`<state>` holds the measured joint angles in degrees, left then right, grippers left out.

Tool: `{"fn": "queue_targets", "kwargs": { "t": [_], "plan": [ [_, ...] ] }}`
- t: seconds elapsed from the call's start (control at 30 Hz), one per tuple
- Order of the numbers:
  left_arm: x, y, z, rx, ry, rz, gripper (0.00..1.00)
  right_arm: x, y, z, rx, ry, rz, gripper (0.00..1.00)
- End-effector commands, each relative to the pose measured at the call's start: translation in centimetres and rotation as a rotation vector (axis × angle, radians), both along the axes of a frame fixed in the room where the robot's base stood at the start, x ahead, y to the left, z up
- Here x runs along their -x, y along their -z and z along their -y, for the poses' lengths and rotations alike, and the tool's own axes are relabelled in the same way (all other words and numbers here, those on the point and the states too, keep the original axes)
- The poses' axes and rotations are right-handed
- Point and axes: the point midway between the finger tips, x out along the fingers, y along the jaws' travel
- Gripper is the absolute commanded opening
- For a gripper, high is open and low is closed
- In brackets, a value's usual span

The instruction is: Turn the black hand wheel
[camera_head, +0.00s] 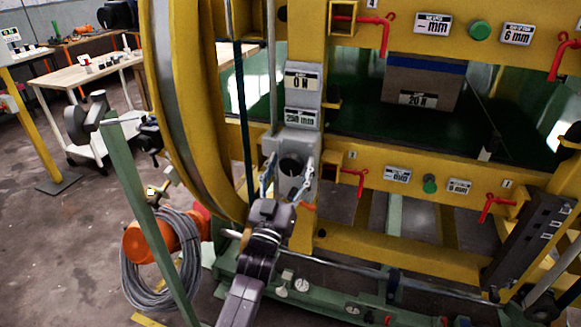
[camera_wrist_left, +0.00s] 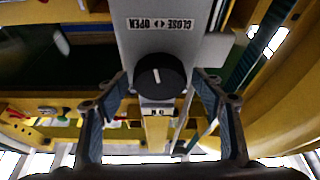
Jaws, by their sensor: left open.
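The black hand wheel (camera_head: 291,166) sits on a grey box on the yellow machine frame, in the middle of the head view. In the left wrist view the wheel (camera_wrist_left: 160,77) is a round black knob with a white mark, beside an upside-down "CLOSE OPEN" label (camera_wrist_left: 154,24). My left gripper (camera_head: 287,172) is open in front of it. In the wrist view its two fingers (camera_wrist_left: 161,84) stand on either side of the wheel, with visible gaps. Depth and contact are hard to judge. My right gripper is not in view.
Red levers (camera_head: 361,180) and green knobs (camera_head: 430,184) are on the yellow frame to the right. A large yellow ring (camera_head: 185,110) curves close on the left. A coiled grey cable (camera_head: 160,260) hangs lower left. A workbench (camera_head: 85,73) stands behind.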

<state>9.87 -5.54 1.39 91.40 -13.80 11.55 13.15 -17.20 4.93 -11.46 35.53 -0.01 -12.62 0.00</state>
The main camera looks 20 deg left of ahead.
Motion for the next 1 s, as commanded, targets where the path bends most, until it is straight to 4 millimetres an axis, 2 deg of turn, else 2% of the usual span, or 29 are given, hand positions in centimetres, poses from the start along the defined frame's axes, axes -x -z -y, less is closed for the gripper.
{"fn": "queue_targets", "kwargs": {
  "t": [0.23,0.63,1.0],
  "plan": [
    [-0.1,0.0,0.0,0.000,0.000,-0.002,0.62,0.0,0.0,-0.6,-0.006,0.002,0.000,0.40],
    [-0.1,0.1,0.0,0.000,0.000,-0.002,0.20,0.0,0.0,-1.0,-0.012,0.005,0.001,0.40],
    [-0.1,0.0,0.0,-0.078,0.000,0.000,0.20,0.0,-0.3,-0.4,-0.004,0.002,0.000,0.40]
  ]
}}
